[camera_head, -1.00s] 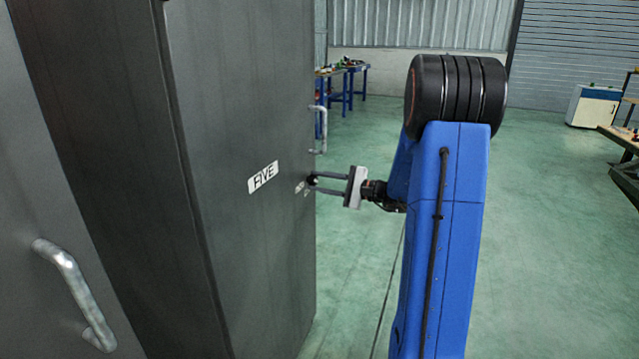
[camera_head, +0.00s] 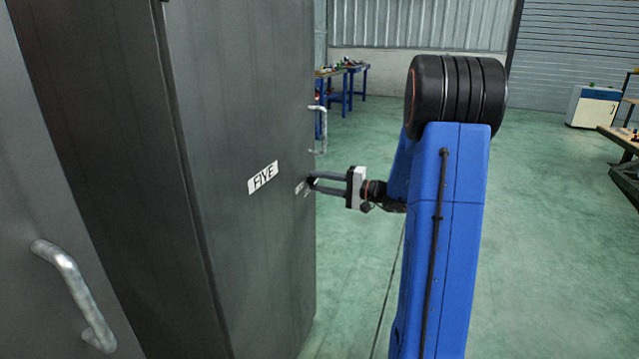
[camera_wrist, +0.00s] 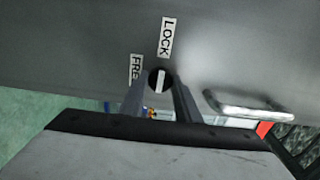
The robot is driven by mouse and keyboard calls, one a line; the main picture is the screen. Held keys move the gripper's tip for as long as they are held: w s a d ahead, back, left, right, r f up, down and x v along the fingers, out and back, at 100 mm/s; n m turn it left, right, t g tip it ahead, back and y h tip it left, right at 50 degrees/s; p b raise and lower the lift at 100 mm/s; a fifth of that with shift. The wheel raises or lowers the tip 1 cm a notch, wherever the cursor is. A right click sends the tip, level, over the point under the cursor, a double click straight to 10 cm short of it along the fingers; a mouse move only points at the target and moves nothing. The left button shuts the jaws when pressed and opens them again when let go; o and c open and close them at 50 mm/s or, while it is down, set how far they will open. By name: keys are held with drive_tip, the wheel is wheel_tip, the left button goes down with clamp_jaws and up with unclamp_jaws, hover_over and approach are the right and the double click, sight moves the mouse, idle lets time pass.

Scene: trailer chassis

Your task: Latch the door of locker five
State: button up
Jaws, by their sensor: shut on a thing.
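The grey door of locker five (camera_head: 235,235) stands at the left in the head view, with a white FIVE label (camera_head: 263,177). My gripper (camera_head: 312,182) reaches the door near its right edge. In the wrist view my gripper (camera_wrist: 158,90) is shut on a dark round latch knob (camera_wrist: 158,78), one finger on each side. A white mark on the knob runs nearly upright in the picture, roughly toward the LOCK label (camera_wrist: 167,37). The FRE… label (camera_wrist: 135,67) is partly hidden by the left finger.
A metal handle (camera_head: 322,130) shows past the door's right edge; a handle also shows right of the knob in the wrist view (camera_wrist: 245,107). Another grey door with a handle (camera_head: 75,295) is at near left. Open green floor (camera_head: 560,240) lies to the right.

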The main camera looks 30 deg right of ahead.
idle(0.3)
drive_tip(key=o, duration=1)
drive_tip(key=shift+o, duration=0.2)
drive_tip(key=shift+s, duration=0.1)
drive_tip(key=v, duration=1.7)
drive_tip(key=shift+s+d+f, duration=0.1)
drive_tip(key=shift+d, duration=0.05)
